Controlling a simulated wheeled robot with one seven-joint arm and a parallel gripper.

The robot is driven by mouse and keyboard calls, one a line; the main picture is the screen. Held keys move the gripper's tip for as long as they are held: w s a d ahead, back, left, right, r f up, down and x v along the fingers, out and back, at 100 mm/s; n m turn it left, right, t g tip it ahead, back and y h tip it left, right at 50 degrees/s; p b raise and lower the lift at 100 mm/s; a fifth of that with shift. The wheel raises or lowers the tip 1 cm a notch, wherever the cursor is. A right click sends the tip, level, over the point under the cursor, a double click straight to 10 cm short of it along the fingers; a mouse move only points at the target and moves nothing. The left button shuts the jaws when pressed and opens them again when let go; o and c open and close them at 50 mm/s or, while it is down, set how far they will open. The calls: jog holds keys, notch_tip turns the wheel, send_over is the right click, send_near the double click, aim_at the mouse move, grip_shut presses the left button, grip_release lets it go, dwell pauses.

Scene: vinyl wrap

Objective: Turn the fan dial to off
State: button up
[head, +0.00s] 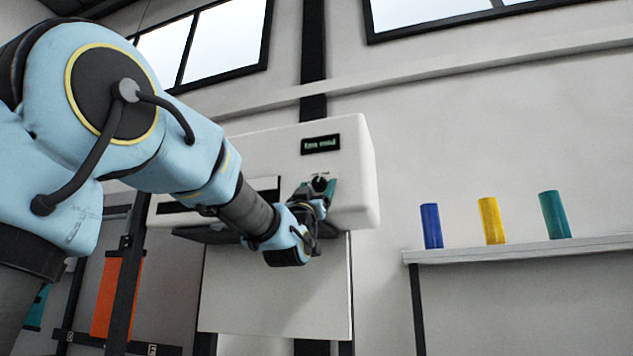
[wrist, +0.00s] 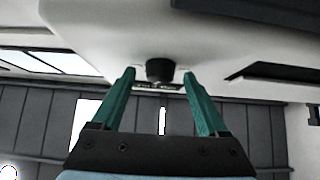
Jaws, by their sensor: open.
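The fan dial (wrist: 160,69) is a dark round knob on the white machine housing (head: 352,170). In the head view the dial (head: 320,183) shows just above my gripper's fingers, partly hidden by them. My gripper (head: 325,192) is at the housing's front face. In the wrist view my gripper (wrist: 159,77) is open, with one green finger to each side of the dial. A gap shows between each fingertip and the knob, and nothing is held. I cannot read the dial's setting.
A small dark display (head: 320,144) sits above the dial. A dark slot (head: 178,208) and a ledge are to the left on the housing. Blue (head: 431,226), yellow (head: 491,220) and green (head: 554,214) rolls stand on a shelf (head: 520,250) at right, clear of my arm.

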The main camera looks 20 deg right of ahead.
grip_shut()
dwell(0.7)
